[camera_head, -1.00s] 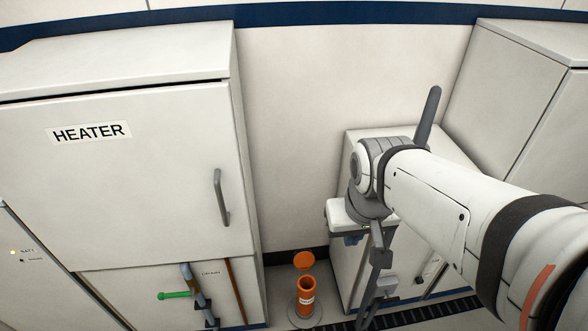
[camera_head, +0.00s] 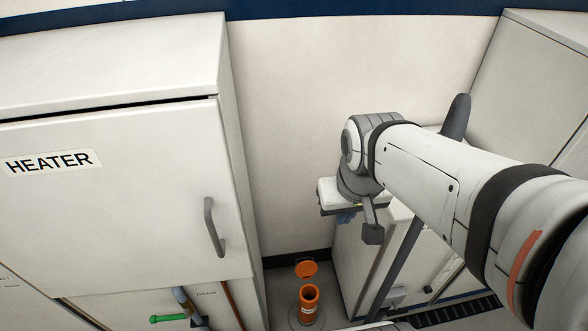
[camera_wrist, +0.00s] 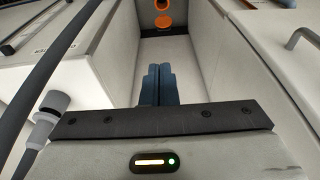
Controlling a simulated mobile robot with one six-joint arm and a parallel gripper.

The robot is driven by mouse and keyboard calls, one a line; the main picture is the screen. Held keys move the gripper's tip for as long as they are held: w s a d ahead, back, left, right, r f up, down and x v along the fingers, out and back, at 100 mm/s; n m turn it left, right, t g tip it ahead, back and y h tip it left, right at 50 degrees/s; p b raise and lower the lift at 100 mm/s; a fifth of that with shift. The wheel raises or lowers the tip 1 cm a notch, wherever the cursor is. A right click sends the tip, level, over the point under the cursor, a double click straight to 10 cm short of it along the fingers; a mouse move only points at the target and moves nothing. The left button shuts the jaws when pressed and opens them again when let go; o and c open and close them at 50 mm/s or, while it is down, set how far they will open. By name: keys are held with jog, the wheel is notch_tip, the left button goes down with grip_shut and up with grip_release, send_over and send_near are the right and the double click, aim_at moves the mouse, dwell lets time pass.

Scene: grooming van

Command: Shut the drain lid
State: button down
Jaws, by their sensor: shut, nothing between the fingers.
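The drain is a short orange upright pipe (camera_head: 309,299) on the floor in the head view, with its dark mouth open. Its round orange drain lid (camera_head: 306,269) is open, raised behind the mouth on the wall side. In the wrist view the lid (camera_wrist: 163,20) shows at the top centre, with the pipe's mouth (camera_wrist: 161,4) cut by the upper edge. My gripper (camera_head: 347,218) is above and to the right of the drain in the head view, apart from it. Its blue fingers (camera_wrist: 158,84) are together and empty in the wrist view, pointing toward the lid's side.
The heater cabinet (camera_head: 120,190) with a grey handle (camera_head: 214,227) stands left of the drain. A green valve handle (camera_head: 168,318) is low on the left. A low white cabinet (camera_head: 375,250) is close on the right. The drain stands in the narrow floor gap between them.

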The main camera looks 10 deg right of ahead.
jog(key=g+b, duration=0.2)
jog(key=b, duration=1.5)
send_over(305, 266)
jog(key=w+d, duration=0.2)
notch_tip(305, 266, down, 37)
jog(key=w+f+b, duration=0.2)
jog(key=f+b, duration=0.1)
jog(key=f, duration=0.9)
jog(key=w+f+b, duration=0.2)
jog(key=f+b, duration=0.2)
jog(key=f, duration=0.9)
jog(key=s, duration=0.1)
jog(key=s+r, duration=0.1)
jog(key=s, duration=0.1)
jog(key=shift+s+a+r, duration=0.1)
jog(key=shift+s+r, duration=0.15)
